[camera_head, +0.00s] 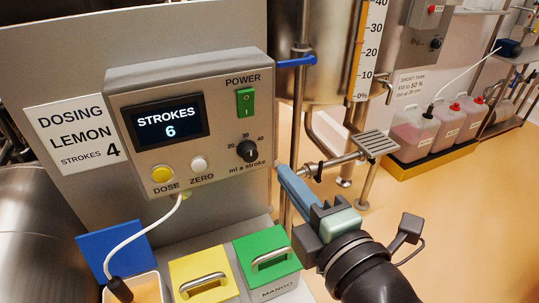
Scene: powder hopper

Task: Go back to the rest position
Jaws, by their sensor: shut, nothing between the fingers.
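My gripper (282,170) is shut and empty. Its blue fingers point up and to the left, and the tips appear beside the right edge of the grey dosing box (215,90); I cannot tell whether they touch it. The box's display (157,121) reads "STROKES 6". Below it are a yellow DOSE button (162,174) and a white ZERO button (198,164). A black dial (247,150) and a green POWER switch (245,103) sit at the right of its face.
A card (78,134) reads "DOSING LEMON STROKES 4". Below stand an open tub (148,283) with a tube in it, a yellow-lidded tub (203,273) and a green-lidded tub (268,252). A steel tank (325,50) stands behind.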

